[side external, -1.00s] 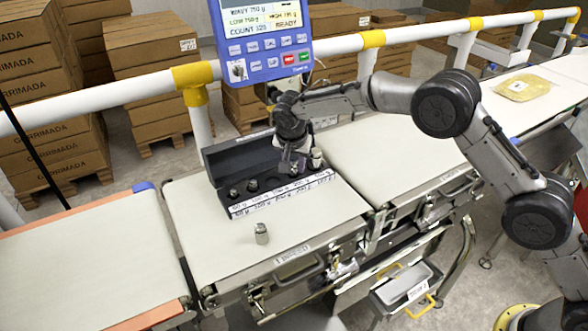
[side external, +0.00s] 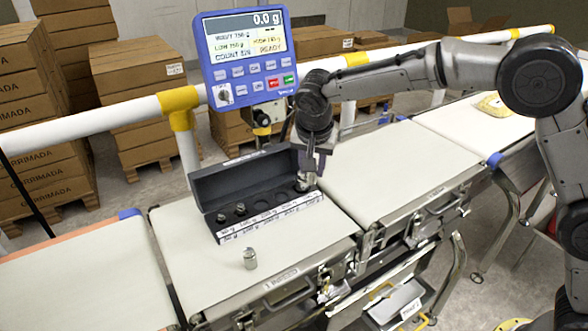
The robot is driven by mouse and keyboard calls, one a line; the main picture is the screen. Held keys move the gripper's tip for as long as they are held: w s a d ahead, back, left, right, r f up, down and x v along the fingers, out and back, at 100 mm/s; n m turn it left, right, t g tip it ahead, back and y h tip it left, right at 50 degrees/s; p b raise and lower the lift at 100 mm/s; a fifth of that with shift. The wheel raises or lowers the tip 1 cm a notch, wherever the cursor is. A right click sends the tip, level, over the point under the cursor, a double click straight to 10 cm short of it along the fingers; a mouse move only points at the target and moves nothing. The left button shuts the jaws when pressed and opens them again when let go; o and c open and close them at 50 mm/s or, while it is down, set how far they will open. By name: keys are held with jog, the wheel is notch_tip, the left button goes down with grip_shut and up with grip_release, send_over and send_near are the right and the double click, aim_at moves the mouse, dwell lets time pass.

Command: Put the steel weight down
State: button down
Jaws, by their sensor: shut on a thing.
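My gripper (side external: 308,174) points down at the right end of an open dark weight case (side external: 233,182) on the belt. It is shut on a steel weight (side external: 306,186), a small metallic cylinder mostly hidden by the fingers. The held weight is at the case's rightmost slot; I cannot tell whether it touches the slot's bottom. Another steel weight (side external: 250,258) stands upright on the belt in front of the case. Small weights (side external: 240,209) sit in the case's left slots, and slots toward the middle look empty.
A blue display (side external: 247,58) reading 0.0 g hangs behind the case. A white and yellow rail (side external: 180,100) runs behind the belts. The cream belt (side external: 190,260) is clear left of the loose weight. The belt to the right (side external: 390,165) is bare nearby.

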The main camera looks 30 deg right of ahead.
jog(key=s+d, duration=0.5)
jog(key=d, duration=0.6)
jog(key=s+d, duration=0.4)
jog(key=d, duration=0.8)
jog(key=shift+h, duration=0.4)
jog(key=w+d+f, duration=0.1)
jog(key=w+f, duration=0.1)
jog(key=w, duration=0.2)
jog(key=w+d+f, duration=0.1)
jog(key=w+f, duration=0.2)
jog(key=w, duration=0.1)
jog(key=w+d+f, duration=0.1)
jog(key=w+f, duration=0.2)
jog(key=w, duration=0.1)
jog(key=shift+w+f, duration=0.2)
jog(key=shift+w, duration=0.05)
jog(key=shift+w+f, duration=0.15)
jog(key=shift+f, duration=0.8)
jog(key=shift+w+f, duration=0.15)
jog(key=shift+f, duration=0.8)
jog(key=shift+f, duration=0.15)
jog(key=c, duration=0.6)
grip_release()
